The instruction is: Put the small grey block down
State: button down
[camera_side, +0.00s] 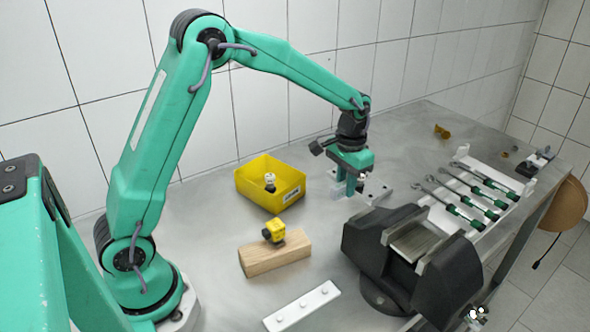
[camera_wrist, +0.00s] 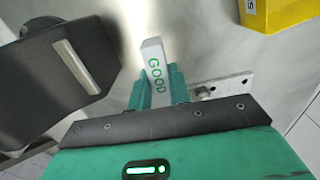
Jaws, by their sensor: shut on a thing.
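The small grey block (camera_wrist: 157,66) is a light grey bar with green "GOOD" lettering. In the wrist view it stands between the two green fingers of my gripper (camera_wrist: 159,88), which is shut on it, and its far end sticks out past the fingertips. In the side view my gripper (camera_side: 350,186) points down behind the vise, and the block (camera_side: 337,191) shows as a pale shape at the fingers. It is close to the steel table (camera_side: 215,235), but I cannot tell whether it touches.
A pale plate with studs (camera_side: 375,192) lies right beside my gripper. A dark vise (camera_side: 400,250) stands in front. A yellow bin (camera_side: 270,183) is to the left, with a wooden block (camera_side: 275,254) nearer. Tools lie in a white rack (camera_side: 470,195) at right.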

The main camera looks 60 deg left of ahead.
jog(key=shift+w+d+f, duration=0.15)
jog(key=shift+d+f, duration=0.1)
jog(key=shift+f, duration=0.85)
jog(key=shift+w+d+f, duration=0.2)
jog(key=shift+d+f, duration=0.1)
jog(key=shift+f, duration=0.8)
jog(key=shift+w+d+f, duration=0.15)
jog(key=shift+d+f, duration=0.1)
jog(key=shift+f, duration=0.85)
jog(key=shift+f, duration=1.85)
jog(key=shift+f, duration=0.15)
jog(key=c, duration=1.3)
grip_release()
